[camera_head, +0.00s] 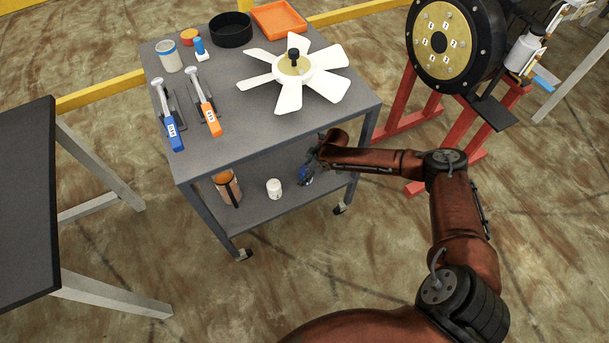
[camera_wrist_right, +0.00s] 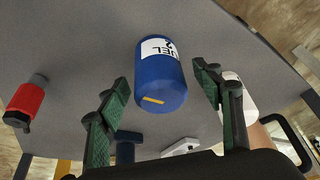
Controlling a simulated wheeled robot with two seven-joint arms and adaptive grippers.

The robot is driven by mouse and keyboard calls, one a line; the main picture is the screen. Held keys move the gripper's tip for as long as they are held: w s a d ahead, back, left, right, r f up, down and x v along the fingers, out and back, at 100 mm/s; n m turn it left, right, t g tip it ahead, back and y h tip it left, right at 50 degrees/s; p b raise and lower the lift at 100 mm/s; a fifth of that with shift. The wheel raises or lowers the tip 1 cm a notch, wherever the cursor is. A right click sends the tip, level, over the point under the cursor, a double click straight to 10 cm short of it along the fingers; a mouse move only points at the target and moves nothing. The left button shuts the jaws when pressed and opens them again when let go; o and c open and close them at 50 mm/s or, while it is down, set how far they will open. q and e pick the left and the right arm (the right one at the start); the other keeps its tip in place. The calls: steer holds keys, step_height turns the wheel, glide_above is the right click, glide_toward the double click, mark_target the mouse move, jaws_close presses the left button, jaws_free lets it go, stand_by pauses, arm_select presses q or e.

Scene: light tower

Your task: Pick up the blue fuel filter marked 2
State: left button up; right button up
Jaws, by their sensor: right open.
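The blue fuel filter (camera_wrist_right: 160,82) is a blue cylinder with a white label reading "FUEL 2" and a small yellow mark. It is on the grey lower shelf of the cart, between the two green fingers of my right gripper (camera_wrist_right: 160,78) in the right wrist view. The fingers are open, with a visible gap on each side of the filter. In the head view my right gripper (camera_head: 309,170) reaches in at the right side of the lower shelf. The filter there is mostly hidden by the gripper. My left gripper is not in view.
On the lower shelf (camera_head: 255,207) stand a white jar (camera_head: 274,188) and a copper-coloured can (camera_head: 228,187). A red cylinder (camera_wrist_right: 26,102) shows in the wrist view. The cart's top (camera_head: 225,130) overhangs the shelf and carries a white fan (camera_head: 293,75) and tools.

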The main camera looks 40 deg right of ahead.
steer(key=shift+c, duration=0.4)
steer(key=c, duration=1.4)
